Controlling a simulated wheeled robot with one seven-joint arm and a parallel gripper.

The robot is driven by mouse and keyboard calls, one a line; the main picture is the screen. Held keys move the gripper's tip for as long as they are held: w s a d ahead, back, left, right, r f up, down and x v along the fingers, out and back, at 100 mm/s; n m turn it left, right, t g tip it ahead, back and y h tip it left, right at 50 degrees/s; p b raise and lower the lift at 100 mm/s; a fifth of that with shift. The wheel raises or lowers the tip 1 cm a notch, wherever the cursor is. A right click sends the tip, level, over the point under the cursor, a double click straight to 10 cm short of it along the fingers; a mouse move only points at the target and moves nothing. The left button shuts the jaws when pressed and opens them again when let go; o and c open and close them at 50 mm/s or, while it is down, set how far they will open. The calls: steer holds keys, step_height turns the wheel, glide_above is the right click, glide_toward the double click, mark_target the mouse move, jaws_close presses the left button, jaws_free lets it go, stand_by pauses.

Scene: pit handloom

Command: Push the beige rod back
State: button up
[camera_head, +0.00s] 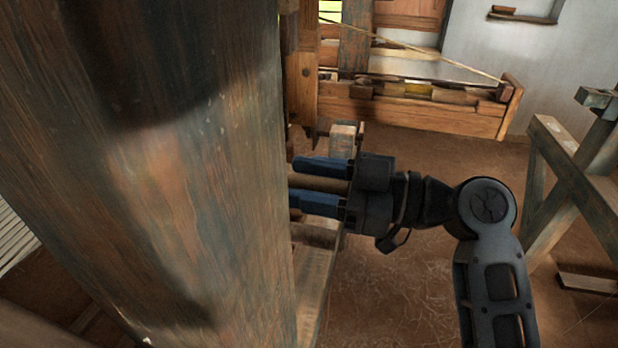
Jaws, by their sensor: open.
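The beige rod (318,183) shows as a short tan length between the two blue fingers of my gripper (318,184). One finger is above it and one below it in the picture, and the jaws are open around it. The rod's right end meets the gripper's dark palm area; I cannot tell whether they touch. To the left, the rod and the fingertips pass behind a thick wooden post, so the rest of the rod is hidden.
The large worn wooden post (170,170) fills the left of the view. A wooden bench-like frame (420,112) stands at the back by the pale wall. A grey-green timber trestle (560,170) stands at the right. Brown floor (410,290) is open around my arm.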

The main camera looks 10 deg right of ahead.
jaws_close()
stand_by(0.3)
stand_by(0.3)
